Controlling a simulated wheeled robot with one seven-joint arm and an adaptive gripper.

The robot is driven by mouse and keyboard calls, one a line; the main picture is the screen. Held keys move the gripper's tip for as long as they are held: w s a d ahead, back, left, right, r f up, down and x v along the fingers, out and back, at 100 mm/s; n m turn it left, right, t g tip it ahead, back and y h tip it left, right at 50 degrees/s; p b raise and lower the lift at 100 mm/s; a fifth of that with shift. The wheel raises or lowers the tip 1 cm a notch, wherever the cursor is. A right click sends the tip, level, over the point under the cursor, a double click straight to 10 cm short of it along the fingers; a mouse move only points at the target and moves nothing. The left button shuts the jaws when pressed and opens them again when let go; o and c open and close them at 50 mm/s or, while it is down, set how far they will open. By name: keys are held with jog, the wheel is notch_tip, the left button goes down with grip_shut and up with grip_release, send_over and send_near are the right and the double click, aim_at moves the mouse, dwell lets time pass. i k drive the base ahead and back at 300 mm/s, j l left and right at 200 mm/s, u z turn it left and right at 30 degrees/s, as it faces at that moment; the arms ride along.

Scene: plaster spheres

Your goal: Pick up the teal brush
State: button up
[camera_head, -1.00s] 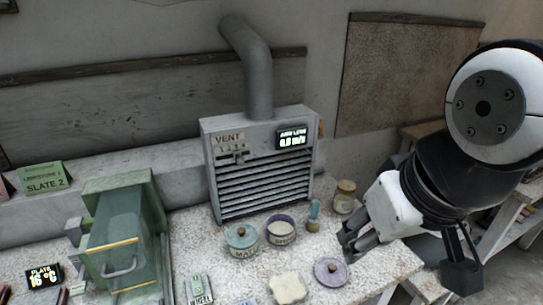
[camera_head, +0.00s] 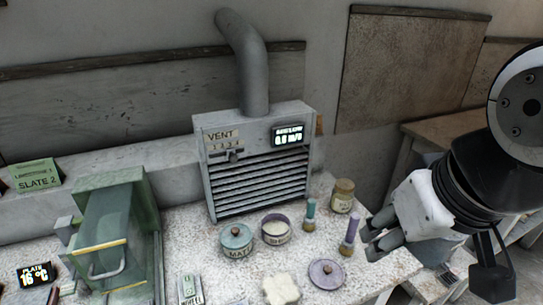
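The teal brush (camera_head: 310,215) stands upright on the speckled worktop, in front of the vent box's right side, with its teal part up and a tan base below. My gripper (camera_head: 368,238) is to the right of it, low over the worktop's right part. Its two fingers point left and look parted, with nothing seen between them. A similar purple brush (camera_head: 350,234) stands between the teal brush and my gripper, close to the fingertips. Whether the fingers touch the purple brush cannot be told.
A glass jar (camera_head: 343,196) stands behind right. A purple lid (camera_head: 326,273) and pale block (camera_head: 281,289) lie in front. The vent box (camera_head: 258,165) rises behind.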

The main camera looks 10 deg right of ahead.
aim_at(310, 219)
jog(key=l+u, duration=0.6)
jog(key=u, duration=0.15)
jog(key=k+l+u, duration=0.1)
jog(key=l, duration=0.7)
jog(key=k+l+u, duration=0.15)
jog(key=l, duration=0.25)
jog(key=k+l+u, duration=0.1)
jog(key=l, duration=0.3)
jog(key=k+l, duration=0.15)
jog(key=l, duration=0.65)
jog(key=k+l, duration=0.1)
jog(key=l, duration=0.35)
jog(key=i+l, duration=0.2)
jog(key=i+u, duration=0.05)
jog(key=i, duration=0.05)
